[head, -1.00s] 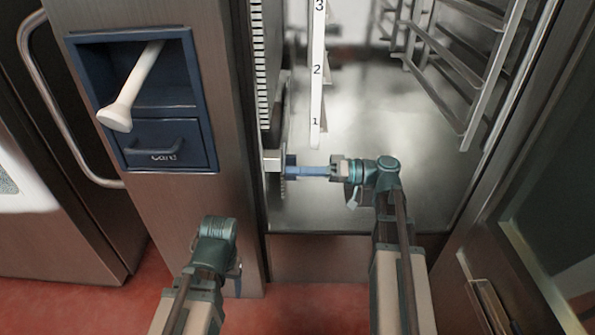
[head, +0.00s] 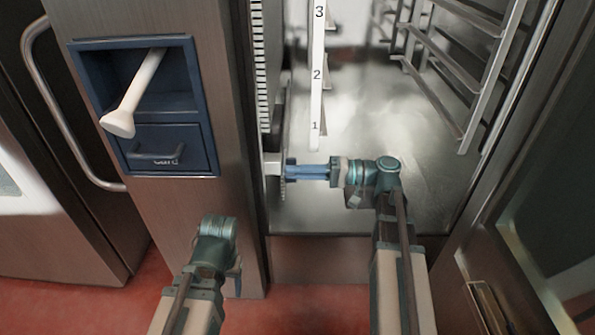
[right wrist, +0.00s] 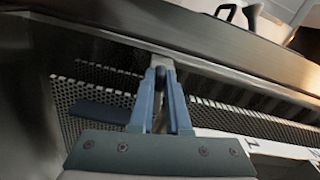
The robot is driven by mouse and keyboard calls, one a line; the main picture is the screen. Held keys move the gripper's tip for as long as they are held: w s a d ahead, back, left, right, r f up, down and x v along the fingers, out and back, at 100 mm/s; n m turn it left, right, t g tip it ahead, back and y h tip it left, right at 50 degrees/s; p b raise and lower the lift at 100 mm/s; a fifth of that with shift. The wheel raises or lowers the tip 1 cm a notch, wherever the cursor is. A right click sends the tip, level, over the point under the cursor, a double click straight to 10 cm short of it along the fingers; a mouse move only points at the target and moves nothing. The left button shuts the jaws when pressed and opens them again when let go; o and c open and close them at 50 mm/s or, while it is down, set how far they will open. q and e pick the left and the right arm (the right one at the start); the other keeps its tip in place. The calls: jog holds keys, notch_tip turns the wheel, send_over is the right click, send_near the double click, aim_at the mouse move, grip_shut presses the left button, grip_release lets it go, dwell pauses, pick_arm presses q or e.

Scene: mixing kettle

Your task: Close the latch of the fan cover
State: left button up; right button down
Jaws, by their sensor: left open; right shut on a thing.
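The fan cover is the perforated panel on the left inner wall of the oven; in the head view it shows edge-on (head: 283,125), and in the right wrist view its mesh (right wrist: 100,90) is clear. The latch is a small grey metal piece (head: 271,163) at the cover's near edge. My right gripper (head: 290,172) reaches in from the right, its blue fingers shut on the latch. In the right wrist view, the latch (right wrist: 164,62) sits between the fingertips (right wrist: 163,80). I cannot tell whether it is fastened. My left gripper (head: 236,275) is low before the oven's front post, empty; its fingers are mostly hidden.
A white numbered strip (head: 317,75) hangs close above my right gripper. Wire rack rails (head: 450,70) line the right inner wall. A blue control box (head: 160,105) with a white-handled tool (head: 135,95) is on the front post. The oven floor (head: 370,140) is clear.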

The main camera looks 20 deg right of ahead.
jog(key=shift+r+m, duration=0.35)
jog(key=shift+m, duration=0.75)
jog(key=shift+p, duration=0.3)
jog(key=c, duration=0.9)
grip_release()
jog(key=v, duration=1.3)
jog(key=shift+s+d, duration=0.1)
jog(key=shift+d, duration=0.3)
